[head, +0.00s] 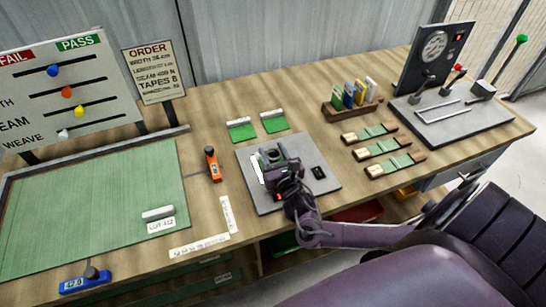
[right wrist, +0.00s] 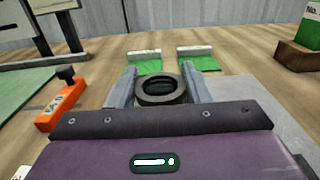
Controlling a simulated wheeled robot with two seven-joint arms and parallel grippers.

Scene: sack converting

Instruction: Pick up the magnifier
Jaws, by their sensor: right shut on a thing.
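The magnifier, a dark round ring-shaped piece (right wrist: 160,92), sits between the two fingers of my right gripper (right wrist: 160,86) in the right wrist view. In the head view my right gripper (head: 270,162) is over the grey plate (head: 318,188) at the middle of the bench, shut on the magnifier, and largely hides it. I cannot tell whether the magnifier still touches the plate. My left gripper is not in view.
An orange tool (head: 212,164) stands left of the plate. Two green swatches (head: 242,131) lie behind it. Sample strips (head: 382,148) and a card holder (head: 350,106) are to the right, with a gauge machine (head: 434,52) beyond. A green mat (head: 95,205) covers the left.

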